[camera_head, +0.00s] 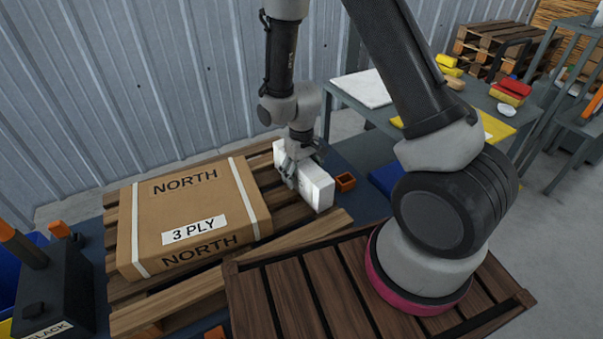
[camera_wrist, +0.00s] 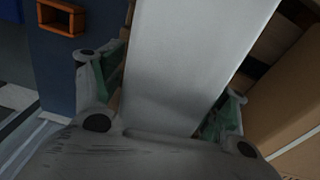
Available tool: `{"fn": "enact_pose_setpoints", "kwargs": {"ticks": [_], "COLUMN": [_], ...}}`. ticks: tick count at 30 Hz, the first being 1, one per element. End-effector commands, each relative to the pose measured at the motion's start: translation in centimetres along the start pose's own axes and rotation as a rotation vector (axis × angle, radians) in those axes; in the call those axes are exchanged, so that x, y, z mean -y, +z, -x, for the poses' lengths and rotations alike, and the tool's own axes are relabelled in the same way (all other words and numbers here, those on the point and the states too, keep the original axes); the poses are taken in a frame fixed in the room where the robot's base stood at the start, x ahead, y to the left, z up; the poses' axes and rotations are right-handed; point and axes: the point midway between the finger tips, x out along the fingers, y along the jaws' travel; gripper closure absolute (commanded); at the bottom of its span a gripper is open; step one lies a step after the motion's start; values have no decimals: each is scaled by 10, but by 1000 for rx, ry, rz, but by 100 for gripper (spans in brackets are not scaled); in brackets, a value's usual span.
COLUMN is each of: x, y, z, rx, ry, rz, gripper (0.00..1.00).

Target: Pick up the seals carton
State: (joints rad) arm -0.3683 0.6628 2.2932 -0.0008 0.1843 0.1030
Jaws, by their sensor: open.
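A long white carton (camera_head: 318,187), most likely the seals carton, lies at the right end of the wooden pallet (camera_head: 287,232); I can read no name on it. My gripper (camera_head: 292,176) points down over the middle of the carton. In the wrist view the white carton (camera_wrist: 190,60) runs between the two fingers of my gripper (camera_wrist: 165,88), one on each side. The jaws are open around it. I cannot tell whether either finger touches it. The fingertips are partly hidden beside the carton.
A large brown box marked NORTH and 3 PLY (camera_head: 190,213) sits on the pallet left of the white carton. A small orange bin (camera_head: 345,182) lies close on its right. A grey worktable (camera_head: 425,122) stands behind. A corrugated wall (camera_head: 130,90) backs the pallet.

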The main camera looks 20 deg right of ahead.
Motion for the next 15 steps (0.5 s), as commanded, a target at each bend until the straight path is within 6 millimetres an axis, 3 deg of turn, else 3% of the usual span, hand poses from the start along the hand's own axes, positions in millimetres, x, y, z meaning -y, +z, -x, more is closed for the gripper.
{"fn": "enact_pose_setpoints", "kwargs": {"ticks": [2, 12, 15], "x": [0, 0, 0], "y": [0, 0, 0], "z": [0, 1, 1], "rx": [0, 0, 0], "ry": [0, 0, 0], "rz": [0, 0, 0], "gripper": [26, 84, 84]}}
